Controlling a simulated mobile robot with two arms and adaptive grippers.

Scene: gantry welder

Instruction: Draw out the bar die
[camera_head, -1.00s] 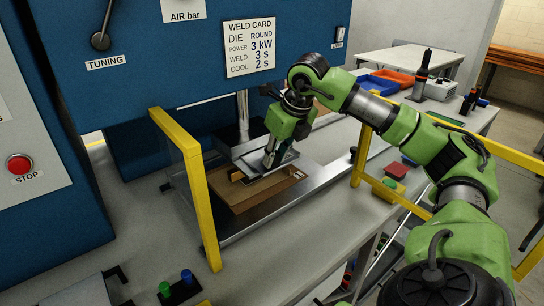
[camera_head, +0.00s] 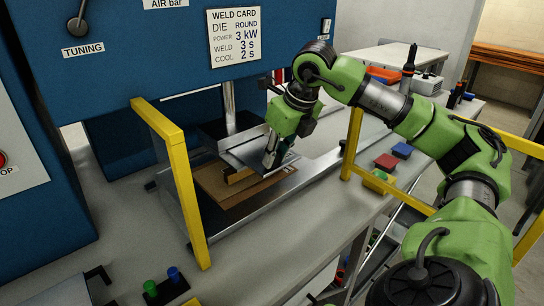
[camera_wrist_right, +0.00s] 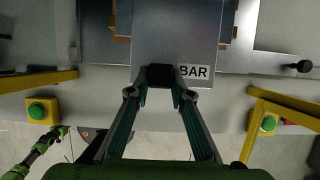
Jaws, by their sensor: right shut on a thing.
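The bar die is a grey metal plate (camera_head: 253,152) above a brown board at the press opening. In the right wrist view the plate (camera_wrist_right: 172,35) carries a white BAR label (camera_wrist_right: 194,71) at its front edge. My right gripper (camera_head: 269,164) is shut on the black handle at that edge; the fingers close around it in the wrist view (camera_wrist_right: 160,80). The plate's far end is out of the wrist view. A small green and black arm part (camera_wrist_right: 55,140) shows at the lower left there, too small to tell its gripper's state.
A yellow-framed guard (camera_head: 185,185) stands left of the plate and a yellow frame (camera_head: 351,145) right. The blue press (camera_head: 130,60) rises behind. A weld card (camera_head: 234,36) hangs above.

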